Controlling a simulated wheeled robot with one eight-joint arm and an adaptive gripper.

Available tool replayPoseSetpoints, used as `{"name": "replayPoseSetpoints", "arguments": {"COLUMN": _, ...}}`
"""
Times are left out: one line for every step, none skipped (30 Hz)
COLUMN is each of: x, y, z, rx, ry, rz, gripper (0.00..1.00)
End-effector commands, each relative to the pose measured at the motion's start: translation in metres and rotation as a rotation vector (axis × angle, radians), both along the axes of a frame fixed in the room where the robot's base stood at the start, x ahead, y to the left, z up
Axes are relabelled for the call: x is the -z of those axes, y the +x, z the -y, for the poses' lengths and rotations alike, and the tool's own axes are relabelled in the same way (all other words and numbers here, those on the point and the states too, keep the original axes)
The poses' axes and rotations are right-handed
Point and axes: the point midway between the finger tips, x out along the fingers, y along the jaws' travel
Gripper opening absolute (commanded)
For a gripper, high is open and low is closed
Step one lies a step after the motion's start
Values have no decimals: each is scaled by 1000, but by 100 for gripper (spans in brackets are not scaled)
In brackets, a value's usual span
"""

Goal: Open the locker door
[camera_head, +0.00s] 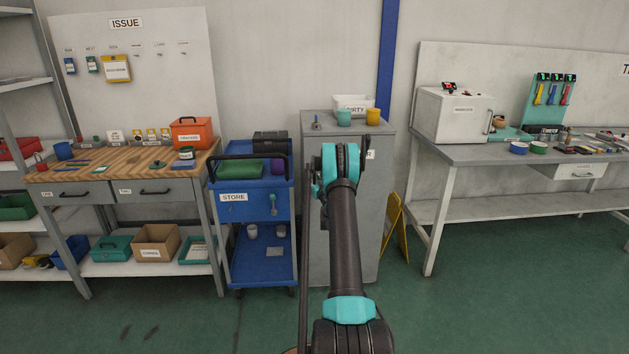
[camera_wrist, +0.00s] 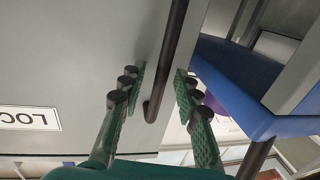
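The grey locker (camera_head: 371,220) stands in the middle of the head view, partly hidden behind my arm. Its door (camera_wrist: 75,60) fills the left of the wrist view, with a white label (camera_wrist: 30,118) reading "LOC", cut off by the frame. The door looks shut. A dark vertical bar handle (camera_wrist: 168,65) runs along the door near its edge. My gripper (camera_wrist: 159,80) is open, with one green finger on each side of the handle. Contact with the handle is not clear. In the head view the fingers are hidden behind my arm.
A blue cart (camera_head: 255,205) stands close on the locker's left; its blue side (camera_wrist: 235,85) is near my finger in the wrist view. A white bin (camera_head: 352,104) and cups (camera_head: 373,116) stand on the locker. Floor in front is clear.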

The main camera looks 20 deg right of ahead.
Motion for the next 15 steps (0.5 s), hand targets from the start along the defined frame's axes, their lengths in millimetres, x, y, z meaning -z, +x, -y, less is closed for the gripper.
{"name": "replayPoseSetpoints", "arguments": {"x": 0, "y": 3, "z": 0, "rx": 0, "ry": 0, "rz": 0, "gripper": 32}}
{"name": "replayPoseSetpoints", "arguments": {"x": 0, "y": 4, "z": 0, "rx": 0, "ry": 0, "rz": 0, "gripper": 32}}
{"name": "replayPoseSetpoints", "arguments": {"x": 0, "y": 5, "z": 0, "rx": 0, "ry": 0, "rz": 0, "gripper": 32}}
{"name": "replayPoseSetpoints", "arguments": {"x": 0, "y": 5, "z": 0, "rx": 0, "ry": 0, "rz": 0, "gripper": 32}}
{"name": "replayPoseSetpoints", "arguments": {"x": 0, "y": 6, "z": 0, "rx": 0, "ry": 0, "rz": 0, "gripper": 32}}
{"name": "replayPoseSetpoints", "arguments": {"x": 0, "y": 6, "z": 0, "rx": 0, "ry": 0, "rz": 0, "gripper": 32}}
{"name": "replayPoseSetpoints", "arguments": {"x": 0, "y": 6, "z": 0, "rx": 0, "ry": 0, "rz": 0, "gripper": 32}}
{"name": "replayPoseSetpoints", "arguments": {"x": 0, "y": 6, "z": 0, "rx": 0, "ry": 0, "rz": 0, "gripper": 32}}
{"name": "replayPoseSetpoints", "arguments": {"x": 0, "y": 6, "z": 0, "rx": 0, "ry": 0, "rz": 0, "gripper": 32}}
{"name": "replayPoseSetpoints", "arguments": {"x": 0, "y": 5, "z": 0, "rx": 0, "ry": 0, "rz": 0, "gripper": 32}}
{"name": "replayPoseSetpoints", "arguments": {"x": 0, "y": 5, "z": 0, "rx": 0, "ry": 0, "rz": 0, "gripper": 32}}
{"name": "replayPoseSetpoints", "arguments": {"x": 0, "y": 5, "z": 0, "rx": 0, "ry": 0, "rz": 0, "gripper": 27}}
{"name": "replayPoseSetpoints", "arguments": {"x": 0, "y": 5, "z": 0, "rx": 0, "ry": 0, "rz": 0, "gripper": 24}}
{"name": "replayPoseSetpoints", "arguments": {"x": 0, "y": 5, "z": 0, "rx": 0, "ry": 0, "rz": 0, "gripper": 20}}
{"name": "replayPoseSetpoints", "arguments": {"x": 0, "y": 5, "z": 0, "rx": 0, "ry": 0, "rz": 0, "gripper": 15}}
